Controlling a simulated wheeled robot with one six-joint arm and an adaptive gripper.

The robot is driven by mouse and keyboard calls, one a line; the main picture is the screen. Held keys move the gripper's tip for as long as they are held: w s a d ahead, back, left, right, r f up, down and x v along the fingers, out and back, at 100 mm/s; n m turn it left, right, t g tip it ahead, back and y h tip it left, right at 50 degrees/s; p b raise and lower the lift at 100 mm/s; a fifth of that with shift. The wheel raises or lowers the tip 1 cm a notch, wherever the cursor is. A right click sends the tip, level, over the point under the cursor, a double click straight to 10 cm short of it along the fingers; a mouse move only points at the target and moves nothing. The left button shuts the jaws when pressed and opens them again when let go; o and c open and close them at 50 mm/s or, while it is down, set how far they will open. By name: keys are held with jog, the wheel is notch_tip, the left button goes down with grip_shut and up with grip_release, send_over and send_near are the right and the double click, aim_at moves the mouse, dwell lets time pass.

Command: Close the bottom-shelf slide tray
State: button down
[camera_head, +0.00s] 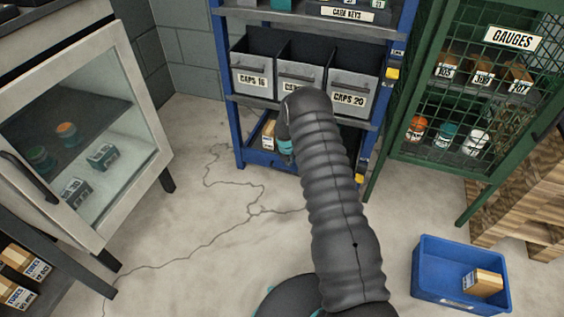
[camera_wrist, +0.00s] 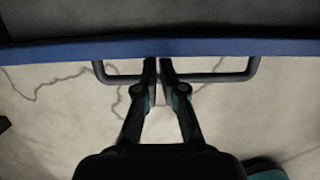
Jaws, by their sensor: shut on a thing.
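The bottom-shelf slide tray has a blue front edge (camera_wrist: 60,51) that runs across the upper part of the wrist view. A dark bar handle (camera_wrist: 235,77) stands out from that front. My gripper (camera_wrist: 158,68) is shut on the middle of the handle, one finger on each side of the grip point. In the head view the tray (camera_head: 258,158) shows at the bottom of the blue rack, with a small box in its left part. How far the tray is pulled out is hard to tell.
Grey CAPS bins (camera_head: 253,79) fill the shelf above. A green mesh GAUGES cabinet (camera_head: 480,90) stands right of the blue rack (camera_head: 227,60). A glass-fronted cabinet (camera_head: 85,130) stands left. A blue crate (camera_head: 430,270) lies on the floor at right. The floor left of my arm is clear.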

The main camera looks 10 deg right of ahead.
jog(key=s+a, duration=0.1)
jog(key=s, duration=0.1)
jog(key=shift+s+a+r+p, duration=0.15)
jog(key=shift+s+a+p, duration=0.15)
jog(key=shift+s+a, duration=0.1)
notch_tip(320, 180, up, 10)
jog(key=f, duration=0.1)
send_over(287, 172)
jog(key=s+a, duration=0.2)
jog(key=s, duration=0.1)
jog(key=shift+s+a+r+p, duration=0.15)
jog(key=shift+s+r+p, duration=0.05)
jog(key=shift+r+p, duration=0.1)
jog(key=shift+f, duration=0.1)
